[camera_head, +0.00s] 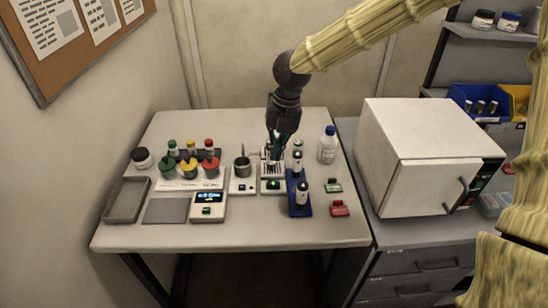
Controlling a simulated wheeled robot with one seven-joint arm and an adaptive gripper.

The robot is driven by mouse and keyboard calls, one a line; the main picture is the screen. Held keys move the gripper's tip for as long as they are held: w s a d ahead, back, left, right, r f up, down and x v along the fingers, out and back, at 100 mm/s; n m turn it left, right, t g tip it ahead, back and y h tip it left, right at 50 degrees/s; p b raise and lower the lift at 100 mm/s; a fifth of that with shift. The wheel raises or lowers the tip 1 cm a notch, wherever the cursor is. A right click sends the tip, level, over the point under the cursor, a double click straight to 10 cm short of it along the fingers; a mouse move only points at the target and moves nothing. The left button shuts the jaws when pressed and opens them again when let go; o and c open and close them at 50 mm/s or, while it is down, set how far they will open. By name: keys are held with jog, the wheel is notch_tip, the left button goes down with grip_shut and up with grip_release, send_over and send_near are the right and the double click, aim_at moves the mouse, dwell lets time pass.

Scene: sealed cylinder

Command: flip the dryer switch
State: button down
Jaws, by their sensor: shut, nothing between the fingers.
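No part in view is clearly labelled as the dryer or its switch. A white box-shaped cabinet (420,150) with a shut door and dark handle stands on the right counter. A dark strip with small green and red marks (478,182) shows at its right edge, too small to read. On the table, a small white unit (272,186) has a lit green spot on its front. My gripper (272,156) points down just above or behind this unit, with its fingers shut and empty. The fingertips overlap the unit's top, and I cannot tell whether they touch it.
A blue rack (299,196) with white-capped vials and a white bottle (327,145) stand close right of the gripper. Left are a stirrer-like unit with a metal cup (242,168), a scale (208,205), coloured bottles and a grey tray (126,201). The table front is clear.

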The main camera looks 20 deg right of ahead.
aim_at(273, 184)
jog(key=f+p, duration=0.1)
jog(key=f, duration=0.3)
jog(key=a+f+p, duration=0.1)
jog(key=f, duration=0.3)
jog(key=a+f+p, duration=0.1)
jog(key=f, duration=0.3)
jog(key=shift+w+f, duration=0.2)
jog(key=shift+f, duration=0.1)
jog(key=shift+d, duration=0.15)
